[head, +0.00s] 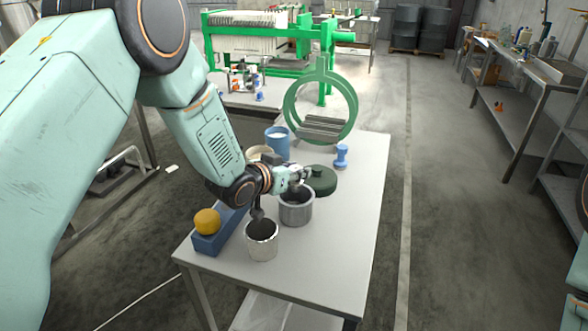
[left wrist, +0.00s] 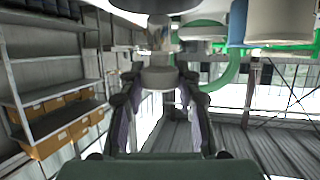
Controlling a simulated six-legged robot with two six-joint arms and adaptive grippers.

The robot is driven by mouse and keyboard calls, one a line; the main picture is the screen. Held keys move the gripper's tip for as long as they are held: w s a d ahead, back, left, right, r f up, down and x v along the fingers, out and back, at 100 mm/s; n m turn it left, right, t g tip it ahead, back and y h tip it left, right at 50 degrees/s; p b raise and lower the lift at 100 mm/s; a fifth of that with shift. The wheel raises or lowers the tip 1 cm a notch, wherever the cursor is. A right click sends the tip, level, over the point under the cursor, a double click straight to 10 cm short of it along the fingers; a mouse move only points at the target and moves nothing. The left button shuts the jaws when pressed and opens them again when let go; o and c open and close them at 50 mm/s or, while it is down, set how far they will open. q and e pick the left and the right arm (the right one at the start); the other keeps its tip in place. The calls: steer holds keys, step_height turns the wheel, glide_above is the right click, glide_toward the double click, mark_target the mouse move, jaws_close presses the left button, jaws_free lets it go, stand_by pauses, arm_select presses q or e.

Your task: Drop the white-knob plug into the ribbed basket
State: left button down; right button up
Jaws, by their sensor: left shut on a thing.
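My left gripper (head: 296,180) is above the grey cylindrical container (head: 297,213) on the table. In the left wrist view, its two fingers (left wrist: 156,105) are closed around a pale grey-white knobbed piece (left wrist: 158,77), which looks like the white-knob plug. In the head view the held piece is small and partly hidden by the fingers. A lighter metal cup (head: 262,246) stands in front, to the left of the grey container. I cannot tell from the surfaces which vessel is the ribbed basket. My right gripper is not in view.
A blue cup (head: 277,146), a dark green lid (head: 321,180), a blue plug (head: 341,157) and a large green ring (head: 291,106) are farther back. The table's right side (head: 350,225) is clear.

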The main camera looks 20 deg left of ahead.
arm_select(q)
steer(key=shift+w+d+f, duration=0.2)
steer(key=shift+d, duration=0.05)
steer(key=c, duration=1.1)
jaws_free()
steer(key=shift+s+a+r, duration=0.2)
steer(key=shift+s+a, duration=0.1)
steer(key=shift+o, duration=1.2)
steer(key=shift+w+d+f, duration=0.15)
steer(key=shift+w+d, duration=0.1)
steer(key=shift+v, duration=0.85)
steer(key=v, duration=1)
steer(key=shift+s, duration=0.15)
